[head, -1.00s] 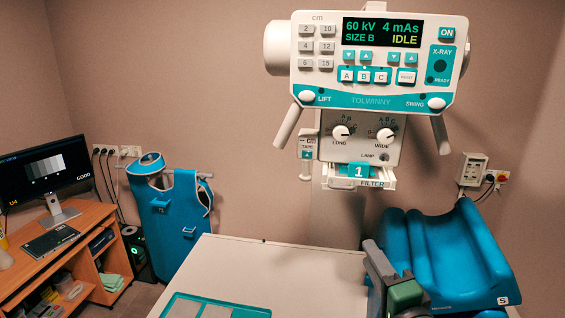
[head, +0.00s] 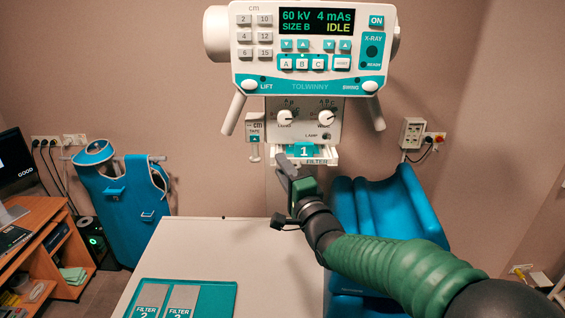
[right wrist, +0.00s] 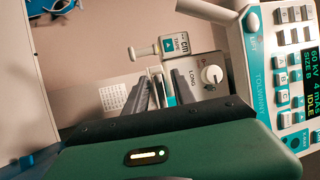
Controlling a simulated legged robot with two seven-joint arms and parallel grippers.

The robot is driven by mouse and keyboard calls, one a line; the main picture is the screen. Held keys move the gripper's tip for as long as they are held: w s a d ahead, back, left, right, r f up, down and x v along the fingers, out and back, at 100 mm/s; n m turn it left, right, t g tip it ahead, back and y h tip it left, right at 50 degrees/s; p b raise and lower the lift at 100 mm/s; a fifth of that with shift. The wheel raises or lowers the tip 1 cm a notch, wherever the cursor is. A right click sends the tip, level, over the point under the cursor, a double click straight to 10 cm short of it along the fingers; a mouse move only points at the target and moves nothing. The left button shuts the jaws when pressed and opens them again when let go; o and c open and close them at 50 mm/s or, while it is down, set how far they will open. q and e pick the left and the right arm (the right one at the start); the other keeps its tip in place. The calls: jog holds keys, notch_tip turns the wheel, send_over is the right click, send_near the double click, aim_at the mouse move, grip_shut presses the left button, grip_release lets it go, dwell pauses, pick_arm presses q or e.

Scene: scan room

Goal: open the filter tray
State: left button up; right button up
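The filter tray (head: 318,161) is a white tray labelled FILTER under the knob panel of the x-ray head; a teal filter marked 1 (head: 303,150) shows in it. My right gripper (head: 283,160) is at the tray's left front corner and covers part of it. In the right wrist view its two dark fingers (right wrist: 162,92) stand apart, with a white and teal piece, seemingly the tray, showing between them. I cannot tell whether they touch it. My left gripper is not in view.
The x-ray head (head: 305,86) with its two slanted handles hangs just above. A blue padded seat (head: 385,205) stands behind my right arm.

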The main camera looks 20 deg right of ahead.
jog(key=shift+d, duration=0.35)
jog(key=shift+d+f, duration=0.1)
jog(key=shift+d, duration=0.2)
jog(key=shift+w+d+f, duration=0.1)
jog(key=shift+w+d, duration=0.05)
jog(key=shift+d, duration=0.1)
jog(key=shift+c, duration=1.2)
jog(key=shift+w+d, duration=0.1)
jog(key=shift+d, duration=0.05)
jog(key=shift+c, duration=1.1)
grip_shut()
jog(key=shift+a, duration=0.35)
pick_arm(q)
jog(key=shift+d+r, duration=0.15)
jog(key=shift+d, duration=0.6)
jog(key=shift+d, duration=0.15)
pick_arm(e)
jog(key=shift+r, duration=0.2)
